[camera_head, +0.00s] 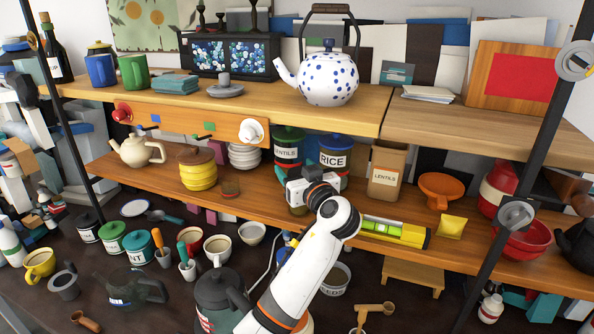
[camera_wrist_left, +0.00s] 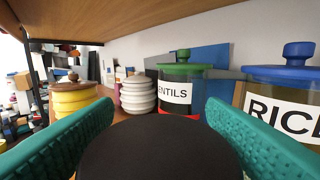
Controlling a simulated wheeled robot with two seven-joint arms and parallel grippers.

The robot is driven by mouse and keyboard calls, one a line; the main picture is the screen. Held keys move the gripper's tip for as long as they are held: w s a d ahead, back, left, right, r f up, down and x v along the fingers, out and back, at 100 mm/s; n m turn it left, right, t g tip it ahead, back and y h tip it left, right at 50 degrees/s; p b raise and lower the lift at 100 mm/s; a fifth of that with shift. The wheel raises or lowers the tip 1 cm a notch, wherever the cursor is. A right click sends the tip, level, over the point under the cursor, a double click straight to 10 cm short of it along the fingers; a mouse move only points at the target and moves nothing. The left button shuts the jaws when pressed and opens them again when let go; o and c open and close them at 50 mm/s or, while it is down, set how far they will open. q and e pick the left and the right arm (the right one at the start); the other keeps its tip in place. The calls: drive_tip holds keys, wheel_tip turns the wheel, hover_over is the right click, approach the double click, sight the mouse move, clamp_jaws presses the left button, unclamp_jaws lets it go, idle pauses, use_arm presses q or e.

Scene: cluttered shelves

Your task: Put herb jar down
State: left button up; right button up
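The herb jar shows in the left wrist view as a dark round lid (camera_wrist_left: 160,150), close to the camera between the two teal finger pads. My left gripper (camera_head: 297,193) is shut on it, at the middle shelf (camera_head: 262,203) in front of the lentils and rice jars. In the head view only a small brownish part of the jar (camera_head: 298,210) shows under the gripper. Whether its base touches the shelf is hidden. My right gripper is not in view.
A green-lidded lentils jar (camera_wrist_left: 181,90) and a blue-lidded rice jar (camera_wrist_left: 285,100) stand just behind. Stacked white bowls (camera_head: 244,157) and a yellow pot (camera_head: 198,172) stand left. A yellow spirit level (camera_head: 395,231) lies right. The upper shelf (camera_head: 330,113) overhangs.

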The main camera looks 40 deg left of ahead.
use_arm(q)
drive_tip(key=shift+o, duration=0.2)
drive_tip(key=shift+r, duration=0.15)
drive_tip(key=shift+r+p, duration=0.25)
drive_tip(key=shift+p, duration=0.15)
drive_tip(key=b+v, duration=0.4)
drive_tip(key=v, duration=0.8)
drive_tip(key=shift+f, duration=0.25)
